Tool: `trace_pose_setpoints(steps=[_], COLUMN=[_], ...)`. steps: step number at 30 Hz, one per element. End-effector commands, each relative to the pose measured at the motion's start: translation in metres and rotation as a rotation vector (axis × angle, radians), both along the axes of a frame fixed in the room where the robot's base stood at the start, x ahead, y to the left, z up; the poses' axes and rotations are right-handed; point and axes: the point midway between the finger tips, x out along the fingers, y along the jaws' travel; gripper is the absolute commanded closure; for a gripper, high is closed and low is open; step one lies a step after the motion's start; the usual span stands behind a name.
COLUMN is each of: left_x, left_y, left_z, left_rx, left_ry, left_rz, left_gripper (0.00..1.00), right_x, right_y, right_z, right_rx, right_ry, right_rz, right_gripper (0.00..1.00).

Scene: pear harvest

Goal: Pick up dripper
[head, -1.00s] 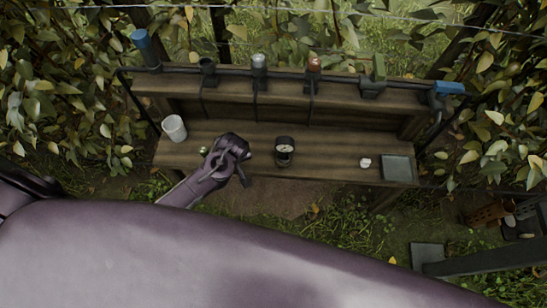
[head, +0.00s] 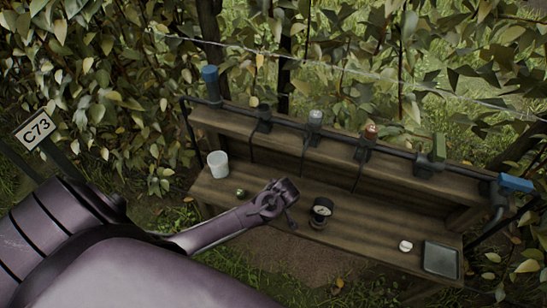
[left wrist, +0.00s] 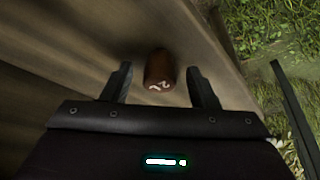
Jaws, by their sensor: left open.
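My left gripper (head: 290,190) is over the wooden bench, just left of a black cup-like item with a pale round top (head: 321,209). In the left wrist view the gripper (left wrist: 162,82) is open. A small reddish-brown cylinder with white marks (left wrist: 159,70) shows between its fingertips, with gaps on both sides; I cannot tell its depth. This may be the dripper, but I cannot be sure. I cannot make out this cylinder in the head view, where my gripper may hide it. My right gripper is out of view.
The bench (head: 370,238) also bears a white cup (head: 218,164), a small greenish ball (head: 240,192), a small white item (head: 405,246) and a grey tray (head: 441,260). Several coloured fittings sit along a rail (head: 340,134) behind. Leaves and wire stand beyond.

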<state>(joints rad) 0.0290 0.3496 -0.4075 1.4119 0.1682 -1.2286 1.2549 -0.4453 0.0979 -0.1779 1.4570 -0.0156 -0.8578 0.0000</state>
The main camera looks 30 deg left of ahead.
Motion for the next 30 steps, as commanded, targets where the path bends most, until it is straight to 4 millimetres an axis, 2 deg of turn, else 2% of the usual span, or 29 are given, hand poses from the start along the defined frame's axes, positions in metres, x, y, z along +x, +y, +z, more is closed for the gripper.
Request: trace_pose_setpoints(steps=[4,14,23,26,30], left_x=[0.0,0.0,0.0,0.0,0.001], left_y=[0.0,0.0,0.0,0.0,-0.001], left_z=[0.001,0.001,0.003,0.01,0.03], left_rx=[-0.001,0.0,-0.001,0.0,-0.001], left_ry=[-0.001,0.0,-0.001,-0.002,-0.004], left_rz=[0.0,0.0,0.0,-0.001,-0.001], left_gripper=[0.49,0.92,0.94,0.94,0.94], right_x=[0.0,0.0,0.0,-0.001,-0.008], right_y=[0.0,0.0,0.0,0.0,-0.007], right_z=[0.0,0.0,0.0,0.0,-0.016], right_rx=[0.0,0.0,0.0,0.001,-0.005], right_ry=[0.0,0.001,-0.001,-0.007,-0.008], right_rz=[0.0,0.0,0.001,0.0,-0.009], right_gripper=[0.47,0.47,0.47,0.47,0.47])
